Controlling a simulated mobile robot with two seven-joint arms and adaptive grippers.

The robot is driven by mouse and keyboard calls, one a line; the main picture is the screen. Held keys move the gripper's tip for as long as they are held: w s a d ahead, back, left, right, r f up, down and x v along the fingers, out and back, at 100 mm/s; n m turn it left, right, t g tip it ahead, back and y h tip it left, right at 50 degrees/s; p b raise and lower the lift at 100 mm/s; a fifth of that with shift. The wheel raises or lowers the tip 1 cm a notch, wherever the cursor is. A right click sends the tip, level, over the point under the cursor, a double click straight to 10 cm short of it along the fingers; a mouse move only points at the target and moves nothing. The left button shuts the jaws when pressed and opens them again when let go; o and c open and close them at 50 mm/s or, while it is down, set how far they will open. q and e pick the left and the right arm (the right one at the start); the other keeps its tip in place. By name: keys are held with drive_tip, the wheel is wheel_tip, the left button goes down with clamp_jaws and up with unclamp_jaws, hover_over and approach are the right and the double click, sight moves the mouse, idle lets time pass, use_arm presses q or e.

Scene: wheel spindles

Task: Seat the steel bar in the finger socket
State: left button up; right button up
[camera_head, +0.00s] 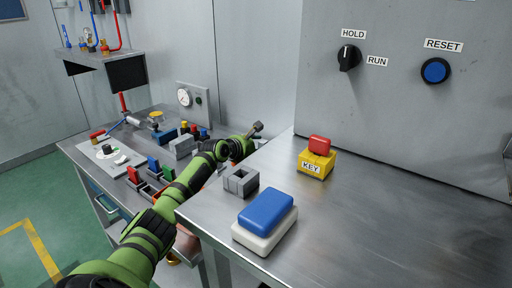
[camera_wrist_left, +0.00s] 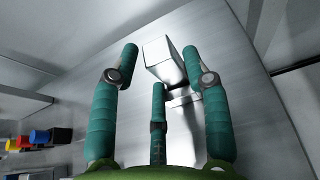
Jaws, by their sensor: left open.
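My left gripper (camera_head: 246,141) is at the end of the green arm, near the gap between the two benches. It is open in the left wrist view (camera_wrist_left: 160,62), with its teal fingers spread. A pale steel bar (camera_wrist_left: 164,58) lies between the two upper fingers there, close to the right one; I cannot tell whether they touch. In the head view a small grey metal end, likely the bar (camera_head: 257,127), shows just beyond the gripper. A grey block with an opening, possibly the finger socket (camera_head: 240,181), stands on the near bench's left edge. My right gripper is not in view.
A blue and white block (camera_head: 265,222) and a yellow KEY box with a red top (camera_head: 317,158) stand on the near steel bench (camera_head: 400,225). The left bench holds a gauge panel (camera_head: 192,99), coloured blocks and a grey block (camera_head: 182,146). The near bench's right side is clear.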

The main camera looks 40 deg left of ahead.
use_arm(q)
drive_tip(key=shift+s+r, duration=0.25)
drive_tip(key=shift+s, duration=0.1)
drive_tip(key=p+v, duration=0.3)
drive_tip(key=v, duration=0.8)
drive_tip(key=shift+s, duration=0.15)
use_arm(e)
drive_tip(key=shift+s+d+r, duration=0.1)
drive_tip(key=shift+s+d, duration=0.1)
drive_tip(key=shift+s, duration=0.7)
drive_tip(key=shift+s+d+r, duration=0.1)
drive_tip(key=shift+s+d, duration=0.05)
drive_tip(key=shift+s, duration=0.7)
